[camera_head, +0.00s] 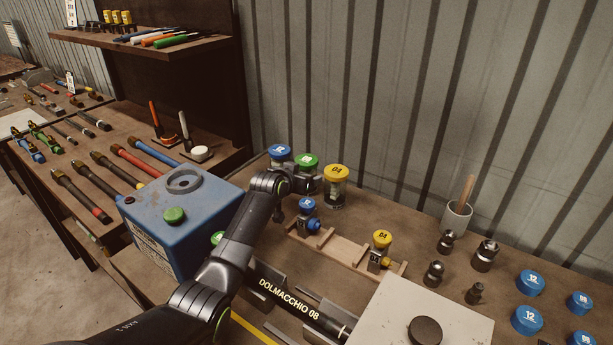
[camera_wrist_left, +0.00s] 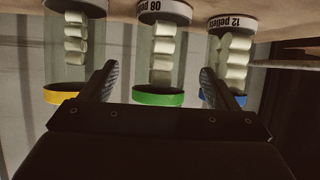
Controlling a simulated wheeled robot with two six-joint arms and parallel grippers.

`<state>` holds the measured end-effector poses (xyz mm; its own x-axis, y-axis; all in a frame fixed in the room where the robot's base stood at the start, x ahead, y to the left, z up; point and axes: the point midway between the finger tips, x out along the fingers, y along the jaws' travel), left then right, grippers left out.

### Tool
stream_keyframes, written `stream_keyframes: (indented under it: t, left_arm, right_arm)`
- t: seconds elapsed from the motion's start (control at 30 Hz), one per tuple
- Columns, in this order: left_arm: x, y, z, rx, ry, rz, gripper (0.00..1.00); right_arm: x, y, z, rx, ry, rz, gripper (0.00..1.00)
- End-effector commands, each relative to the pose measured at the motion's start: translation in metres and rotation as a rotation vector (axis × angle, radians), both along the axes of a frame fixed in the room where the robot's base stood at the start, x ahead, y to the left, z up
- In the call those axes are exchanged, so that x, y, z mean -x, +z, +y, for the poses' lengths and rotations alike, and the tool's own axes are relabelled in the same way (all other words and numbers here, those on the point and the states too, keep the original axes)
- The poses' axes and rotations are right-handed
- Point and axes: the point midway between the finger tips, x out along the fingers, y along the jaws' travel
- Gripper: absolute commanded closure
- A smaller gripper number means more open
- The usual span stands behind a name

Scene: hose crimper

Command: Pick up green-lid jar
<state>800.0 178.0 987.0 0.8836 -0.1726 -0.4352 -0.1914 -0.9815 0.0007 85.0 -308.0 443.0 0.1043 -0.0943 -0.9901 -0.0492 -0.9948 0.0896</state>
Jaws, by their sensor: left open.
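The green-lid jar (camera_head: 307,160) stands at the back of the bench, between a blue-lid jar (camera_head: 279,153) and a yellow-lid jar (camera_head: 336,173). My left arm reaches in from the left, and its gripper (camera_head: 306,184) is in front of the green-lid jar, hiding its lower part. In the left wrist view, which is upside down, the green-lid jar (camera_wrist_left: 158,98) holds pale pellets and stands between the two spread fingers of my left gripper (camera_wrist_left: 158,72). The fingers are open, with a visible gap on the yellow side; the other finger overlaps the blue-lid jar (camera_wrist_left: 237,98). My right gripper is not in view.
A wooden rack (camera_head: 330,247) with small blue and yellow capped pieces lies in front of the jars. A blue machine (camera_head: 215,205) stands left of my arm. Metal fittings (camera_head: 486,254), blue caps (camera_head: 531,282) and a cup (camera_head: 456,216) are at right. The corrugated wall is behind.

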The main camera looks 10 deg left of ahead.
Motion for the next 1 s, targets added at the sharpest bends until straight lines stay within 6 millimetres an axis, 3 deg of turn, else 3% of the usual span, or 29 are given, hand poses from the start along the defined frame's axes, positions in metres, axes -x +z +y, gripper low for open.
stream_keyframes:
  t: [0.6,1.0]
  left_arm:
    - [-0.039,-0.015,-0.007,0.0,-0.001,0.0,0.18]
    - [-0.047,-0.019,-0.008,-0.001,0.0,0.0,0.18]
  right_arm:
    - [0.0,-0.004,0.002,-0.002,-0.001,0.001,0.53]
    - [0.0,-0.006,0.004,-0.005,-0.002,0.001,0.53]
